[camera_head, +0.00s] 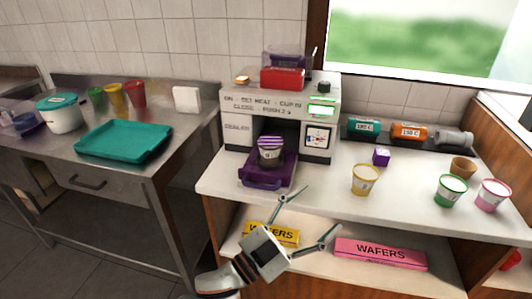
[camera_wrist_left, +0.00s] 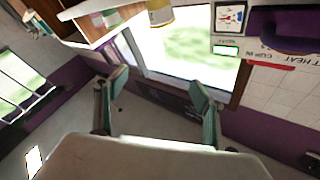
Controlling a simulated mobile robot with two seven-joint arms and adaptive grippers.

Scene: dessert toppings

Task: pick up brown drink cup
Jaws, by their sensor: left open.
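The brown cup (camera_head: 463,167) stands upright at the back right of the white counter (camera_head: 322,188), behind the green-and-white cup (camera_head: 450,189) and the pink-and-white cup (camera_head: 491,194). My left gripper (camera_head: 322,207) is open and empty, in front of the counter and well to the left of the brown cup. Its spread fingers also show in the left wrist view (camera_wrist_left: 160,85), with nothing between them. I cannot make out the brown cup in that view. My right gripper is not in view.
A machine (camera_head: 281,113) with a purple tray (camera_head: 266,179) stands at left. Wafer boxes, yellow (camera_head: 271,234) and pink (camera_head: 381,254), lie on the shelf below.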

